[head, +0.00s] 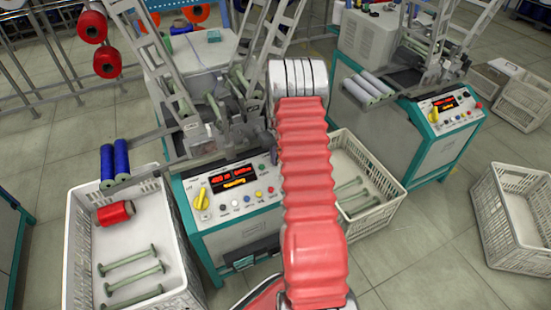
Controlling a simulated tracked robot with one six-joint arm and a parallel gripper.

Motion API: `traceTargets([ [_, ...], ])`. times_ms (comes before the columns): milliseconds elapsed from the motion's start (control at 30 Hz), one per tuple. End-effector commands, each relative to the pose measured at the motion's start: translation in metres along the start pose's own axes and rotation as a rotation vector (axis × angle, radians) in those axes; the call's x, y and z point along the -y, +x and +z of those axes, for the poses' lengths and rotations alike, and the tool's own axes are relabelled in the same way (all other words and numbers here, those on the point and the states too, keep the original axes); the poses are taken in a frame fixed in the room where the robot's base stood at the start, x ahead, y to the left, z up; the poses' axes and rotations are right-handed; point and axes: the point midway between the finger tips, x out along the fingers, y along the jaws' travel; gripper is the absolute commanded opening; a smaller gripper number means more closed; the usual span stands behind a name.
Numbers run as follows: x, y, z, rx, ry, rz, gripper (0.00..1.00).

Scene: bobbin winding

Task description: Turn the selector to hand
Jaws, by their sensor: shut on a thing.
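The near winding machine has a white control panel (236,191) with a lit red display (231,175). A yellow selector knob (201,200) sits at the panel's left end and stands out from it. Its marks are too small to read. Several small round buttons run along the panel to the right of the knob. My red-sleeved arm rises through the middle and covers the panel's right end. My gripper does not show; I cannot see its jaws or anything in them. Nothing of mine covers the yellow knob.
A white crate (78,262) at the left holds a red bobbin (115,213) and green spools. Another crate (392,167) with spools stands right of my arm. A second machine with its own yellow knob (434,115) is at the right. An empty crate (500,252) stands far right; open floor lies between.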

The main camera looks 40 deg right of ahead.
Motion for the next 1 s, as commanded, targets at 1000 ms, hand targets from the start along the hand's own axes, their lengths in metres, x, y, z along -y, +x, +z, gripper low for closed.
traceTargets([
  [1000,0.0056,-0.0006,-0.0032,-0.01,-0.505,0.205,0.0],
])
